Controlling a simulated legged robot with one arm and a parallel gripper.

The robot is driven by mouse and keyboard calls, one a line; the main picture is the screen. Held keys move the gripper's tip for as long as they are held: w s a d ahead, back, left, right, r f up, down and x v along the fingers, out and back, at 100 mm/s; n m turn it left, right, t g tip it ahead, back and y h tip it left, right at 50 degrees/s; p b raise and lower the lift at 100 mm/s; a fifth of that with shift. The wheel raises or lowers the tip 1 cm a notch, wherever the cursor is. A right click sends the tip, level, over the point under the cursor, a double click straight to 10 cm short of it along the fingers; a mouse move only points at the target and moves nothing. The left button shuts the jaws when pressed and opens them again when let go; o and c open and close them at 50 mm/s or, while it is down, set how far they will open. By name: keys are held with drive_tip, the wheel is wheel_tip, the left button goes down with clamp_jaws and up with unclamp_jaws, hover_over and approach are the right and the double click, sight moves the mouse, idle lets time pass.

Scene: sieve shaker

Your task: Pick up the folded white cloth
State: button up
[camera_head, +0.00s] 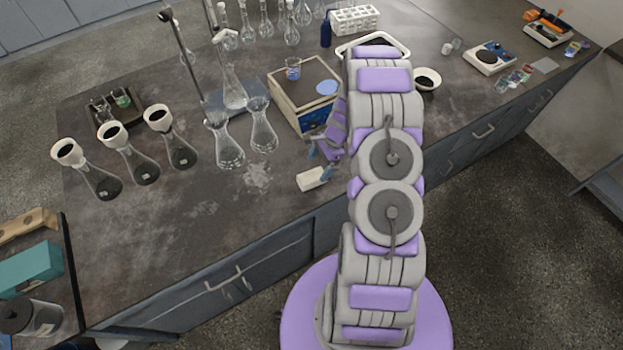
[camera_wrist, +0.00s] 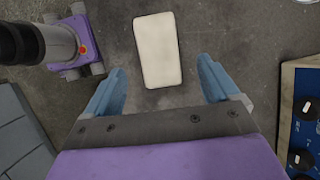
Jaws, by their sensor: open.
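The folded white cloth (camera_head: 312,179) lies flat on the grey bench top near its front edge. In the wrist view the cloth (camera_wrist: 157,50) is a pale cream rectangle, slightly tilted, just beyond my gripper's fingertips and roughly centred between them. My gripper (camera_wrist: 164,82) is open, with its two blue fingers spread wider than the cloth and nothing between them. In the head view my gripper (camera_head: 322,156) is beside the cloth, on its far side, and is partly hidden by my arm.
A scale-like box with a blue front panel (camera_head: 316,118) stands just behind the gripper, with a small beaker (camera_head: 293,69) on top. Glass flasks (camera_head: 262,126) stand left of it. Flasks with funnels (camera_head: 142,168) stand further left. The bench front left of the cloth is clear.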

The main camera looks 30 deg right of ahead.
sight(313, 176)
drive_tip(key=shift+f, duration=0.5)
drive_tip(key=x, duration=0.2)
drive_tip(key=a+x, duration=0.1)
drive_tip(key=x, duration=0.2)
drive_tip(key=shift+r+b, duration=0.15)
drive_tip(key=shift+b, duration=0.15)
drive_tip(key=shift+d, duration=0.1)
drive_tip(key=shift+c, duration=1.4)
drive_tip(key=shift+s, duration=0.1)
drive_tip(key=c, duration=0.8)
